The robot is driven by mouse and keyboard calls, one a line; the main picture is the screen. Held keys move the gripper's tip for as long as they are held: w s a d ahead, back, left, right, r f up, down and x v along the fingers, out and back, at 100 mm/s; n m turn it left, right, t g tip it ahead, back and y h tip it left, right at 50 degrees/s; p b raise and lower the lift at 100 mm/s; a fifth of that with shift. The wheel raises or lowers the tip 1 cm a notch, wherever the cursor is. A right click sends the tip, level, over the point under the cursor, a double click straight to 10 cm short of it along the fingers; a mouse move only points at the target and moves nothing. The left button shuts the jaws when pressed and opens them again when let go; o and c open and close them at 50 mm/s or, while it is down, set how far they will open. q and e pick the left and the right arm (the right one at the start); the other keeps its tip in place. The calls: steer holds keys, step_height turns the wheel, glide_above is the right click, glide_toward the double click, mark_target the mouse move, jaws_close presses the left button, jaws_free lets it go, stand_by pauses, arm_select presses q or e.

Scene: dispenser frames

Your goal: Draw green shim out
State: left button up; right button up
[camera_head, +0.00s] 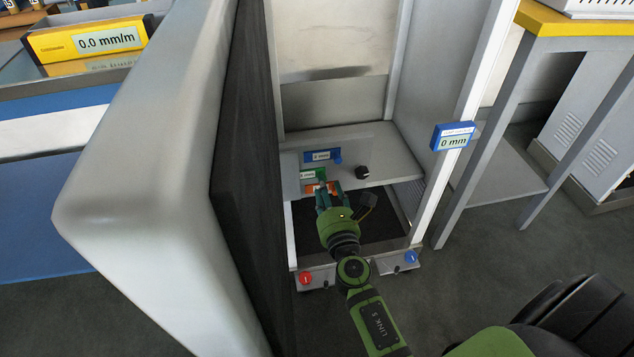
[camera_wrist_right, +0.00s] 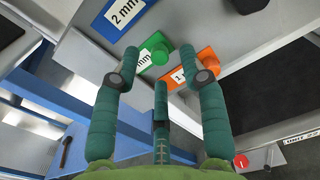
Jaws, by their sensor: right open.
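The green shim (camera_head: 308,175) is a small labelled tab on the grey front of the dispenser frame, between a blue shim above and an orange one below. In the right wrist view the green shim (camera_wrist_right: 153,57) has a rounded green end and a white label partly hidden by a finger. My right gripper (camera_head: 328,193) is open in front of the frame. Its fingers (camera_wrist_right: 160,62) spread on either side of the green shim's end, and no grip on it shows. Whether a finger touches it, I cannot tell. My left gripper is not in view.
The blue shim (camera_wrist_right: 120,18) reads 2 mm. The orange shim (camera_wrist_right: 202,66) is close by the right finger. A black knob (camera_head: 362,172) sits on the shelf. A large grey panel (camera_head: 150,150) stands left of my right arm. A yellow-edged table (camera_head: 580,24) stands right.

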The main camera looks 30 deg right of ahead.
mark_target(336, 169)
steer(key=shift+x, duration=1.6)
jaws_close()
steer(key=shift+s+d, duration=0.2)
steer(key=shift+d, duration=0.5)
steer(key=shift+s+d, duration=0.2)
steer(key=shift+d, duration=0.55)
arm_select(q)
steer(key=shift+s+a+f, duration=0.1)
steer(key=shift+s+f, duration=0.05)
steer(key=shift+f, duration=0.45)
arm_select(e)
steer(key=shift+s+d, duration=0.1)
steer(key=shift+d, duration=0.35)
steer(key=shift+c, duration=0.5)
jaws_free()
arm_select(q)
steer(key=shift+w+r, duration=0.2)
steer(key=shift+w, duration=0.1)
arm_select(e)
steer(key=shift+o, duration=0.5)
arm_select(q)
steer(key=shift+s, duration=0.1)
